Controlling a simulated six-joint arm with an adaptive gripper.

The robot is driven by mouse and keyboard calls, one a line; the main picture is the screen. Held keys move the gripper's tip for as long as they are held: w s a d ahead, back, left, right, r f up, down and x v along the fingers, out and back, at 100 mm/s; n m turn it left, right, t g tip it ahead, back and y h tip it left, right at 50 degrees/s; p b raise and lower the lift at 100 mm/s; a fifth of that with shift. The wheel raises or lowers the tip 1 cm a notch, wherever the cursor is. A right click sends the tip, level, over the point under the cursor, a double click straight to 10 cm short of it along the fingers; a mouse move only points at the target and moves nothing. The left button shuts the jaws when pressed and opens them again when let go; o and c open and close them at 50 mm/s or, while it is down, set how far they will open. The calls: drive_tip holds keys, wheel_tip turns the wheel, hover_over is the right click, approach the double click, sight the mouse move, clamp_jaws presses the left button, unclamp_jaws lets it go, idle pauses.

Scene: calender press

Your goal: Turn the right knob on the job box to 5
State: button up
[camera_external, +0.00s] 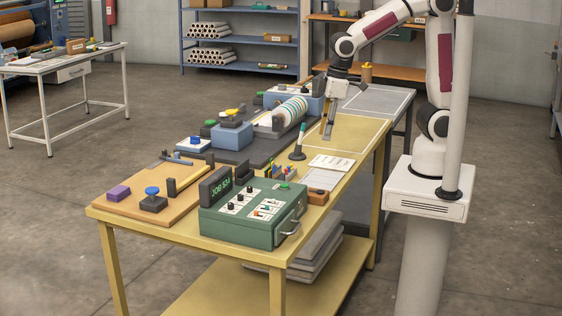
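The green job box (245,236) stands at the front of the yellow workbench. A dark display (218,189) with "JOB" lettering stands upright at its back left edge. On its top, a white panel holds a row of small black knobs (240,197); their dial marks and settings are too small to read. My gripper (328,136) points down above the back part of the bench, behind and to the right of the box and well apart from it. Its fingers look narrow and close together, but whether they are open or shut is unclear. I see nothing held.
A pen stand (299,150) and white papers (331,162) lie between my gripper and the box. A wooden board (135,201) lies left of the box.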

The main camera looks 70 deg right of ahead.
sight(250, 187)
drive_tip(key=w+a+f+n, duration=0.1)
drive_tip(key=w+a, duration=0.2)
drive_tip(key=a, duration=0.2)
drive_tip(key=w+a+f+n+y, duration=0.1)
drive_tip(key=w+a+f, duration=0.1)
drive_tip(key=a, duration=0.3)
drive_tip(key=w+a+f+n+g, duration=0.1)
drive_tip(key=w+a+f, duration=0.1)
drive_tip(key=a, duration=0.3)
drive_tip(key=shift+w+n+y, duration=0.3)
drive_tip(key=shift+w, duration=0.5)
drive_tip(key=w+a+r+n+t+y, duration=0.1)
drive_tip(key=w+a+r+n, duration=0.1)
drive_tip(key=w+a+n, duration=0.2)
drive_tip(key=shift+a+y, duration=0.4)
drive_tip(key=shift+a, duration=0.6)
drive_tip(key=shift+w, duration=0.1)
drive_tip(key=shift+x, duration=3.8)
clamp_jaws()
